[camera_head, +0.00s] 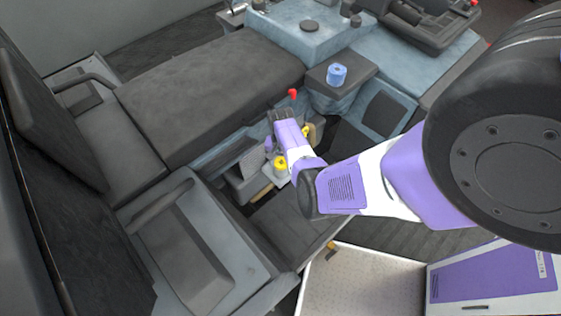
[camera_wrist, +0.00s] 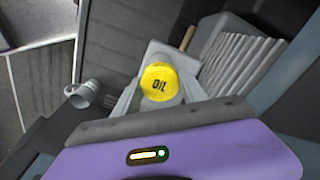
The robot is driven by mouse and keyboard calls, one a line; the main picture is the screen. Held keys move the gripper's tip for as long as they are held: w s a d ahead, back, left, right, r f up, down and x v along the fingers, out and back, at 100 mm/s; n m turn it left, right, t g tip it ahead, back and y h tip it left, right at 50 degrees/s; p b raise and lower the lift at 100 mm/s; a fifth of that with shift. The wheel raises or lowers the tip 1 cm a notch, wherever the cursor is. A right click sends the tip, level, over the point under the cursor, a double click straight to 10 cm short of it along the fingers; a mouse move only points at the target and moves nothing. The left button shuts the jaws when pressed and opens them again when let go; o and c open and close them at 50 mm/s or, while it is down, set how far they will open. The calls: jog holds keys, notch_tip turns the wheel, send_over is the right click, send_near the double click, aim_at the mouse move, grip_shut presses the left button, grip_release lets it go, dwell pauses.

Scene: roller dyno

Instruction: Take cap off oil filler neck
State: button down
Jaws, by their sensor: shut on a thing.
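The yellow cap marked OIL (camera_wrist: 160,83) is in the middle of the wrist view, between the grey fingers of my gripper (camera_wrist: 163,88). My gripper is shut on it. The cap also shows in the head view (camera_head: 281,162), just below my purple wrist. The arm hides this tube in the head view.
A ribbed grey part (camera_wrist: 235,65) stands close right of the cap in the wrist view. A long dark seat (camera_head: 200,90) is behind left in the head view. A red-knobbed lever (camera_head: 292,94) and a blue cylinder (camera_head: 337,74) on a dark ledge are beyond my gripper.

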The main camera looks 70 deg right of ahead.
aim_at(281, 162)
jog(key=shift+r+p, duration=0.8)
jog(key=shift+r, duration=1.7)
